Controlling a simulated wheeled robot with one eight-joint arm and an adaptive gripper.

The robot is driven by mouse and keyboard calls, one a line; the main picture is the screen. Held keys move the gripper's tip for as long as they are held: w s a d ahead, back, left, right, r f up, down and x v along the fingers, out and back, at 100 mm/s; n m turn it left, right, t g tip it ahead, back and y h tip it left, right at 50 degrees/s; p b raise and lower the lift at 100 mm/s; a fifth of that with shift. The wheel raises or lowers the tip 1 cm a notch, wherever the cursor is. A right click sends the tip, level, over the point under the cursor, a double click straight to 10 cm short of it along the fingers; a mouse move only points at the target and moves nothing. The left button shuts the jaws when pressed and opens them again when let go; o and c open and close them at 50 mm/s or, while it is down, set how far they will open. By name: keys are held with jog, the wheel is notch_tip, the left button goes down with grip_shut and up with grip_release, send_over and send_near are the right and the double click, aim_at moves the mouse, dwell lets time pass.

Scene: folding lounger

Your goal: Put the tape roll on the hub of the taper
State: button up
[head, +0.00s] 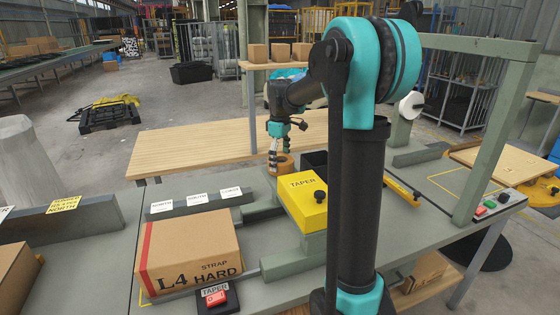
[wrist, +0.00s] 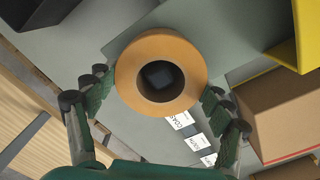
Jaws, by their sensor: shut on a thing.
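The tan tape roll (wrist: 125,68) is between the fingers of my gripper (wrist: 156,88), which press on its two sides in the wrist view. A dark square shape shows through its hole; I cannot tell whether it is the hub. In the head view my gripper (head: 275,160) points down and holds the tape roll (head: 287,163) just left of the taper's yellow, labelled body (head: 302,190). I cannot tell how far the roll is above what lies under it. The hub is not clearly visible in the head view.
A cardboard box (head: 190,252) lies on the grey bench in front, behind a red button labelled TAPER (head: 215,297). White label plates (head: 197,199) stand left of the taper. A dark bin (head: 314,162) is close behind the roll. A wooden table (head: 190,145) is beyond.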

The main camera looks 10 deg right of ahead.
aim_at(280, 161)
jog(key=shift+f, duration=0.15)
jog(key=o, duration=1.2)
notch_tip(280, 161, up, 12)
jog(key=shift+r, duration=0.2)
